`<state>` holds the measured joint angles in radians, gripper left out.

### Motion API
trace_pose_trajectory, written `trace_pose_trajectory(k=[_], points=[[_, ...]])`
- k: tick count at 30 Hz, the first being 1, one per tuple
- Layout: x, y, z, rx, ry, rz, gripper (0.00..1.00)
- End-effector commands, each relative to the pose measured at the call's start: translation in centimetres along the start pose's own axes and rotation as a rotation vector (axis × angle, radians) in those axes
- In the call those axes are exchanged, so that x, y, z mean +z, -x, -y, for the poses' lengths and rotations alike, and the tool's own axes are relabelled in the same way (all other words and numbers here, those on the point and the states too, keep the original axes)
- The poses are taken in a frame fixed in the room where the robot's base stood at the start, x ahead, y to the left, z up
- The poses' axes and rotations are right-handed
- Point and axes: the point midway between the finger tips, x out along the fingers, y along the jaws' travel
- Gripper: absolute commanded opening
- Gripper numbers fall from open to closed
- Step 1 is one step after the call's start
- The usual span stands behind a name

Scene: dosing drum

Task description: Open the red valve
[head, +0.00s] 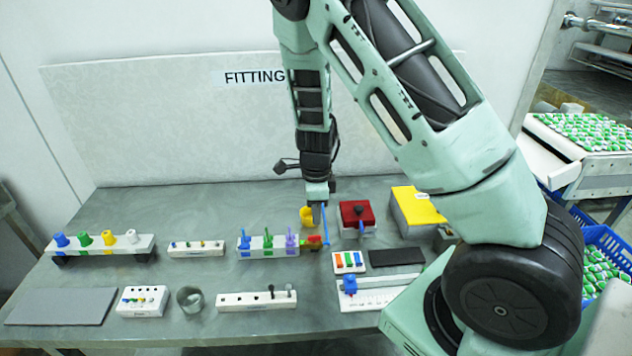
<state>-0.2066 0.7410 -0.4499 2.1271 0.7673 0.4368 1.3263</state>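A small red part (313,241), which looks like the red valve's handle, shows at the right end of a white block (268,251). It seems to lie sideways, but its exact angle is too small to tell. Blue (246,241), green (268,240) and purple (291,240) handles stand upright along the same block. My gripper (318,216) points down just above the red part, in front of the back panel. A yellow piece (307,217) and a thin upright blue piece (326,225) show beside its fingers. Whether the fingers touch anything, and their gap, cannot be made out.
A red box (356,218) and a grey box with a yellow top (420,208) stand right of my gripper. A rack of coloured plugs (104,244) stands left. Smaller blocks and a grey ring (190,299) lie in front. My arm covers the table's right side.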

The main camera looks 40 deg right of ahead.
Motion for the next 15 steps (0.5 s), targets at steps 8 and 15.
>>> trace_pose_trajectory(k=[8, 15], points=[[0.1, 6.3, 0.0, -0.003, 0.002, 0.003, 0.27], [0.1, 9.1, 0.0, -0.001, 0.0, 0.001, 0.27]])
